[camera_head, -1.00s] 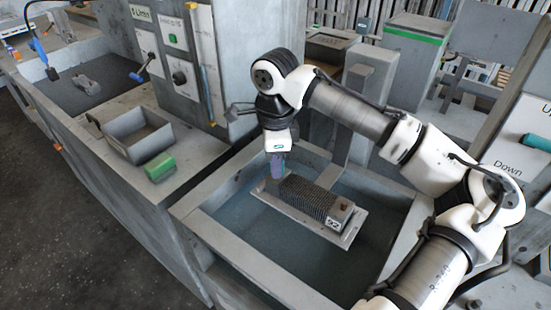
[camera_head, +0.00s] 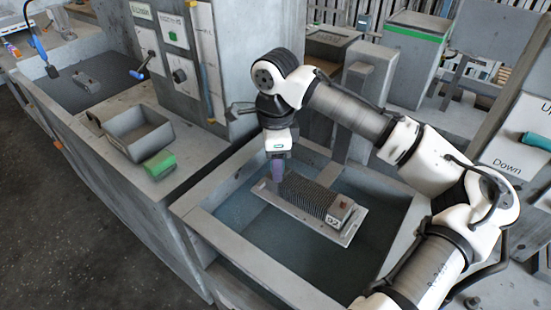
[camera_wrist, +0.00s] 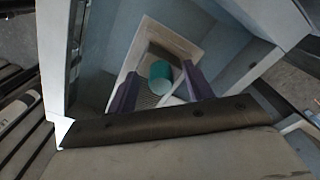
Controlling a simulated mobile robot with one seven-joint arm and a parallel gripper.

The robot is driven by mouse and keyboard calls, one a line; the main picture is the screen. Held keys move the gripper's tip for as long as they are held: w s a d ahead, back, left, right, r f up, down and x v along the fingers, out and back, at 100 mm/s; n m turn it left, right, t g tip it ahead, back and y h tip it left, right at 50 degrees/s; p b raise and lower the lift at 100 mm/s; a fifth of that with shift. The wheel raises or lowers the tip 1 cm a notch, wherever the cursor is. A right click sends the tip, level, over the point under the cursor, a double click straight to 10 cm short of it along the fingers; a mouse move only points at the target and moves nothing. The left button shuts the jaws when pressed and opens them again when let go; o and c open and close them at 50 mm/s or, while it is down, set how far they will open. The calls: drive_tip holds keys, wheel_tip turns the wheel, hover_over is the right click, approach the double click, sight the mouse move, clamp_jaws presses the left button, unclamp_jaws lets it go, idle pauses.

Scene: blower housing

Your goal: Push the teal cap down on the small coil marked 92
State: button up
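A small ribbed coil (camera_head: 310,200) lies on a pale plate (camera_head: 350,234) in the basin. Its near end bears a dark number that looks like 92. The teal cap (camera_wrist: 160,74) shows in the wrist view at one end of the coil; in the head view my gripper hides it. My gripper (camera_head: 278,180) points down over the coil's far left end. In the wrist view its two purple fingers (camera_wrist: 160,72) stand apart on either side of the cap, with visible gaps. I cannot tell how high the fingertips are above the cap, or whether it is seated.
Basin walls (camera_head: 235,262) surround the plate, with free floor around it. A grey bin (camera_head: 138,130) and a green block (camera_head: 160,164) stand on the ledge at left. A grey pillar with dials (camera_head: 190,60) rises behind the bin.

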wheel_tip(320, 180, up, 14)
drive_tip(key=b, duration=0.1)
drive_tip(key=shift+b, duration=0.3)
drive_tip(key=shift+f, duration=0.15)
idle(0.3)
